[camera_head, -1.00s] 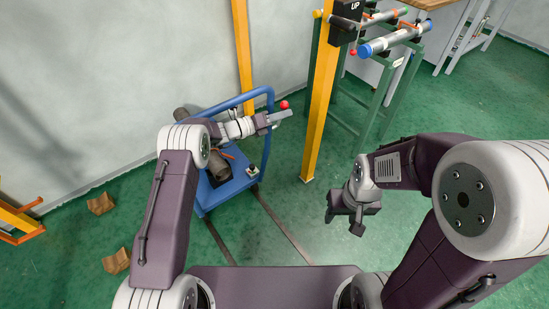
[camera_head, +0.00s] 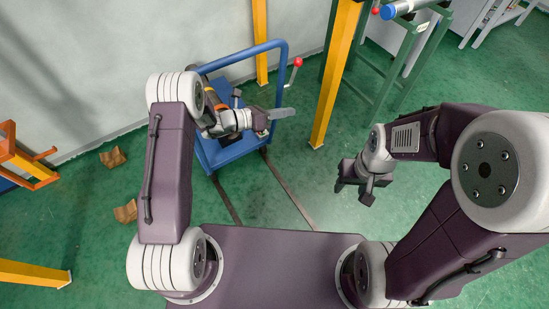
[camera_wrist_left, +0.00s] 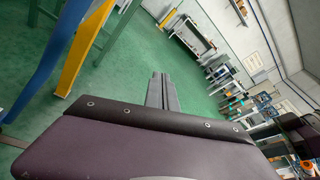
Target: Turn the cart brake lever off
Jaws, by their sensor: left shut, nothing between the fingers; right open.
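The blue cart (camera_head: 228,152) stands by the wall, with a tall blue push handle (camera_head: 262,47). The brake lever (camera_head: 291,78) is a thin rod with a red ball knob (camera_head: 298,62), tilted up at the right side of the handle. My left gripper (camera_head: 286,113) is shut and empty. It appears below the knob in the head view, with a visible gap. Its closed fingers also show in the left wrist view (camera_wrist_left: 163,91), where the lever is not seen. My right gripper (camera_head: 354,188) is open and empty over the floor, right of the cart.
A yellow post (camera_head: 338,75) stands right of the lever, with a green pipe stand (camera_head: 400,65) beyond it. Two brown blocks (camera_head: 113,157) (camera_head: 126,211) lie on the floor at left, near an orange frame (camera_head: 30,165).

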